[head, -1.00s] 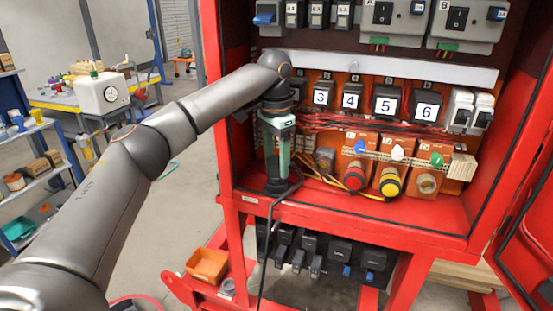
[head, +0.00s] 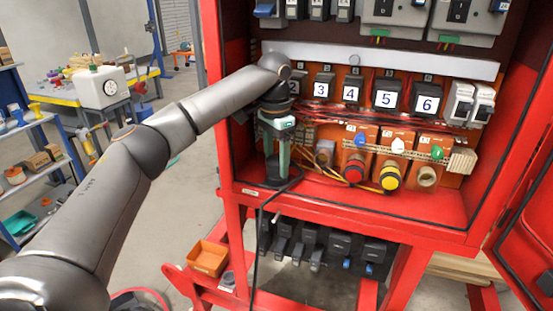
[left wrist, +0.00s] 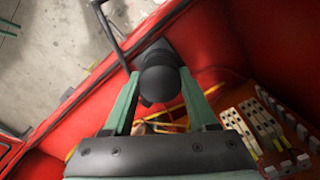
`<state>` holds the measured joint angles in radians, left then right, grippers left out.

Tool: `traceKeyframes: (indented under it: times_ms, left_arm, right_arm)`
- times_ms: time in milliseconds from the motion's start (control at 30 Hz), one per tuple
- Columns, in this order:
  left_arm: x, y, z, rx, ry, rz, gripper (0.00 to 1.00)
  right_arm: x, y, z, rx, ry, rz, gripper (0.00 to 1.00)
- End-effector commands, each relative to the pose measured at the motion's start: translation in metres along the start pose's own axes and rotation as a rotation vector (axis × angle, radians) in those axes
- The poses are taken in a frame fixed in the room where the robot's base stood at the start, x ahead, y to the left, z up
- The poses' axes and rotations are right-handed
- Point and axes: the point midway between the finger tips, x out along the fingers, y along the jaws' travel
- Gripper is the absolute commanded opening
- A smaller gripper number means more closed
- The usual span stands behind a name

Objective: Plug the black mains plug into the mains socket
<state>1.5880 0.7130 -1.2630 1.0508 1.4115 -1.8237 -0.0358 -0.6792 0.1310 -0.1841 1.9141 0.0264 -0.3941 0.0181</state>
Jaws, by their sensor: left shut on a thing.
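My left gripper (head: 278,180) is low inside the red cabinet, at the left of its floor, fingers pointing down. In the left wrist view its green fingers (left wrist: 160,108) are shut on the black mains plug (left wrist: 160,82), which has a rounded body. A black squarish part shows just past the plug; I cannot tell whether it is plug or socket. In the head view the fingers mostly hide the plug. A black cable (head: 262,225) runs from near the gripper over the cabinet's front edge and hangs down. I cannot clearly pick out the mains socket. My right gripper is out of view.
Right of the gripper are a red knob (head: 353,169), a yellow knob (head: 390,176) and a beige terminal strip (head: 462,161). Numbered black modules (head: 387,99) sit above. The cabinet's front lip (head: 370,207) is close. An orange bin (head: 208,258) stands below left.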

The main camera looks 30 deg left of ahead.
Motion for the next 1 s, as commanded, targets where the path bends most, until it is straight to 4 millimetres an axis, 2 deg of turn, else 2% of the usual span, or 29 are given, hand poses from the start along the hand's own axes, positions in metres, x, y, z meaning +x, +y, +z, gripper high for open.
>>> traceKeyframes:
  times_ms: [133, 167, 433, 767, 1000]
  left_arm:
    - [0.001, 0.0, 0.0, 0.0, -0.002, 0.0, 0.0]
    - [0.001, 0.0, 0.0, 0.0, -0.002, 0.0, 0.62]
    - [0.001, 0.0, 0.0, 0.0, -0.002, 0.0, 0.92]
    - [-0.004, 0.0, 0.0, 0.0, 0.0, 0.0, 0.93]
    - [-0.042, 0.001, -0.001, 0.0, 0.002, 0.0, 0.93]
  right_arm:
    - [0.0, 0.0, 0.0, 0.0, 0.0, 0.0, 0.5]
    - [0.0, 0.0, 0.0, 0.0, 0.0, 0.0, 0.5]
    - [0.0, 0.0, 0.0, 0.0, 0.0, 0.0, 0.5]
    - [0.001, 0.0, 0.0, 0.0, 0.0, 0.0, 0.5]
    - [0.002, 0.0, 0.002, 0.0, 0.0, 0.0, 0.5]
